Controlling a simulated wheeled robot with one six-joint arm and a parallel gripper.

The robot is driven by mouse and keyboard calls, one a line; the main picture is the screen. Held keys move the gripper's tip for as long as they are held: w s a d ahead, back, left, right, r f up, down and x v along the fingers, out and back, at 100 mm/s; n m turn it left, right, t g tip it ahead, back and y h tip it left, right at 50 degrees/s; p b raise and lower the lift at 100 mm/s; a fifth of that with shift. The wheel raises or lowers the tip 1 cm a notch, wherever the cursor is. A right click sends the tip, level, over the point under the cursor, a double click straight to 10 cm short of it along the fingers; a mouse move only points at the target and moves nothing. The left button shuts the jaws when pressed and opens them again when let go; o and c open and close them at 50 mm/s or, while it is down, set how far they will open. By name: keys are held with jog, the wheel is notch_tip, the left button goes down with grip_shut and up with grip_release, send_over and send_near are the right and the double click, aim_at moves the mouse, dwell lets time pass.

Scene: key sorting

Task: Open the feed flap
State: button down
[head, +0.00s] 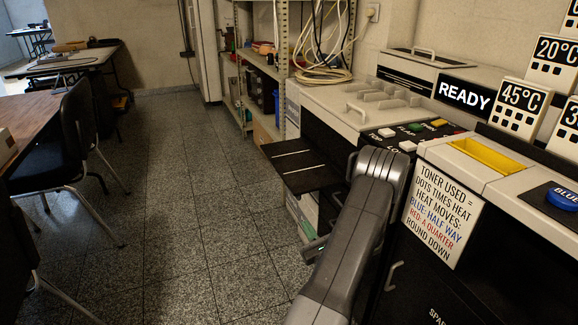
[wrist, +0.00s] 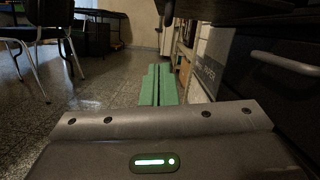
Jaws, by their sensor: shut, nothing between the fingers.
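A black flat panel (head: 300,165) with two pale lines juts out from the left end of the copier-like machine; it may be the feed flap, but I cannot tell for sure. My gripper (wrist: 160,85) shows in the wrist view with its two green fingers together and empty. It is low beside the machine's front, pointing along the floor. In the head view my arm hides part of the machine front, and the fingers are hard to make out below the panel. A black sloped strip on the machine top holds white, green and yellow buttons (head: 416,127); its small labels are not clearly legible.
A dark front with a bar handle (wrist: 285,62) is close on the right. Grey floor (head: 170,200) is open at left, beside chairs.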

jog(key=shift+w, duration=0.1)
jog(key=r+b+x, duration=0.1)
jog(key=x, duration=0.9)
jog(key=shift+d, duration=0.15)
jog(key=shift+r, duration=0.1)
